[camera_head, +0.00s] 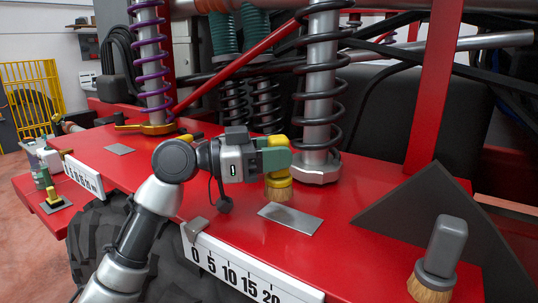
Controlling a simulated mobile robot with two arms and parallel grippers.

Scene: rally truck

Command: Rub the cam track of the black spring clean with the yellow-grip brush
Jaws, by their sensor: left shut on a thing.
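The black spring (322,122) coils around an upright silver shaft and stands on a silver collar (315,173) on the red deck. My left gripper (277,158) is shut on the yellow-grip brush (278,184), just left of the spring's foot. The gripper's green fingers hide part of the grip. The brush is upright with its tan bristles (279,196) pointing down, beside the collar. I cannot tell whether the bristles touch anything. The cam track cannot be made out clearly. My right gripper is out of view.
A purple spring (150,55) stands at the left on a gold base. A grey-grip brush (446,245) is at the lower right near a dark triangular panel (410,215). A flat metal plate (290,218) lies before the collar. A scale strip (235,272) edges the red deck.

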